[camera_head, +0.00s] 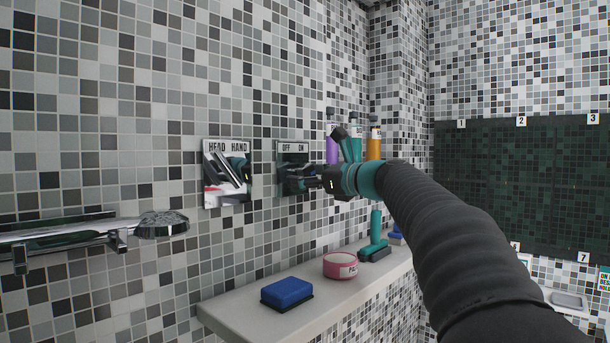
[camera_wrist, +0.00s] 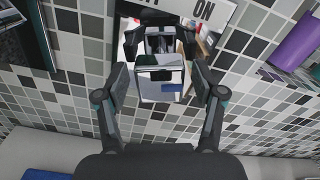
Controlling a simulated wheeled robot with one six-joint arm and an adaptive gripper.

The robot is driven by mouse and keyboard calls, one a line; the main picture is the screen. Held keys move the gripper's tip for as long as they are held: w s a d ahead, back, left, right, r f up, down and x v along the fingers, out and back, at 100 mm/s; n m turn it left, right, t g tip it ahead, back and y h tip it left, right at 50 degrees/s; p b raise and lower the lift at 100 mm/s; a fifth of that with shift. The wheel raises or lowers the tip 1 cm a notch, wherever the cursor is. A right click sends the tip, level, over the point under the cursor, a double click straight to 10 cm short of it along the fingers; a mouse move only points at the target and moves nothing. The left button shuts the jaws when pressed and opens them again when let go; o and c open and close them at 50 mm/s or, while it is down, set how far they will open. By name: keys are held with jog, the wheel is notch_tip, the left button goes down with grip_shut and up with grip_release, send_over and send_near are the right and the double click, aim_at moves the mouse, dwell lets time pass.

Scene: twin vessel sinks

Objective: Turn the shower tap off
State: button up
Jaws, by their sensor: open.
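The shower tap's plate (camera_head: 293,148), labelled OFF and ON, is on the tiled wall in the head view. My gripper (camera_head: 306,182) is right in front of it and hides much of the handle. In the wrist view, a chrome tap handle (camera_wrist: 160,85) lies between the two fingers of my gripper (camera_wrist: 161,46). The fingers are open, one on each side of it; I cannot tell whether either touches it. The ON label (camera_wrist: 206,11) shows above right of the handle; the OFF word is mostly hidden.
A HEAD/HAND plate (camera_head: 211,171) with a chrome lever is close on the left. A chrome shower head (camera_head: 161,224) juts out farther left. Below, a ledge (camera_head: 250,318) holds a blue sponge (camera_head: 287,293), a pink bowl (camera_head: 340,266) and a teal brush (camera_head: 375,248). Bottles stand behind my gripper.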

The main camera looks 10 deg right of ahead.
jog(key=shift+a, duration=0.1)
jog(key=c, duration=1.2)
jog(key=shift+o, duration=0.2)
